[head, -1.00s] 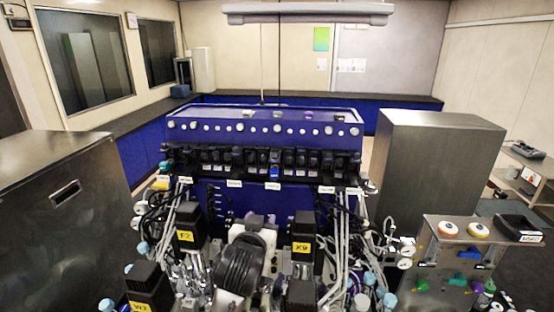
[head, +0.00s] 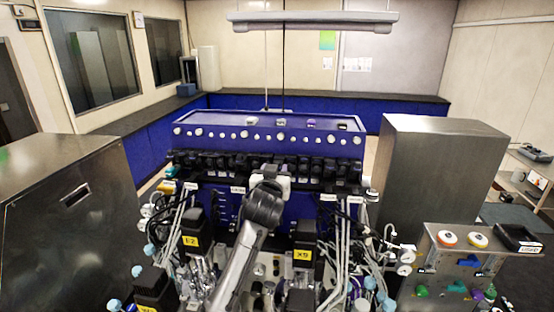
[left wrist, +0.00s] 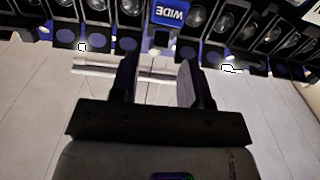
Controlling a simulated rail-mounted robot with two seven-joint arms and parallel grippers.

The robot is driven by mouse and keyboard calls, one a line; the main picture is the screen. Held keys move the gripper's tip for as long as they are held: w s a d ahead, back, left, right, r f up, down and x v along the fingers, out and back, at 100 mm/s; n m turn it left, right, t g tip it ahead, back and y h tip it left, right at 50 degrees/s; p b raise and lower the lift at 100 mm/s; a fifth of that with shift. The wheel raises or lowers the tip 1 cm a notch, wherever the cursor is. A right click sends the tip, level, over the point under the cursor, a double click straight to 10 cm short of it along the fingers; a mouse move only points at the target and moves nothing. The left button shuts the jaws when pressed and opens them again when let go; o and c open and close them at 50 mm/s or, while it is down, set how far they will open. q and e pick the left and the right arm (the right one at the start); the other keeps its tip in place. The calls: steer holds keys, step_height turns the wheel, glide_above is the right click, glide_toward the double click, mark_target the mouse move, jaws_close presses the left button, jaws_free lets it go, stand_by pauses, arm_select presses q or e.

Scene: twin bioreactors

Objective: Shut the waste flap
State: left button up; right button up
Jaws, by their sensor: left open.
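I cannot pick out a waste flap for certain in either view. My left arm rises from the bottom middle of the head view, with a white wrist part in front of the black row of units (head: 320,170) on the blue bench. In the left wrist view my left gripper (left wrist: 158,62) has its two dark fingers apart, with nothing visible between them. Beyond the fingertips is the row of black units with round openings, and a blue tag (left wrist: 170,14) reading WIDE upside down. Contact with the row cannot be told. My right gripper is not in view.
A steel cabinet (head: 60,235) with a recessed slot stands at left, and another steel cabinet (head: 432,180) at right. A control box (head: 462,262) with coloured knobs is at lower right.

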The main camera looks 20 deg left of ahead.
arm_select(q)
steer(key=shift+p+x, duration=0.65)
steer(key=shift+x, duration=1.55)
steer(key=c, duration=0.6)
steer(key=f+t+b, duration=0.1)
steer(key=t+b, duration=0.1)
steer(key=b, duration=0.6)
steer(key=shift+f+y, duration=0.15)
steer(key=shift+y, duration=0.15)
steer(key=shift+b, duration=0.65)
steer(key=shift+r+t, duration=0.25)
steer(key=shift+t, duration=0.05)
steer(key=o, duration=0.6)
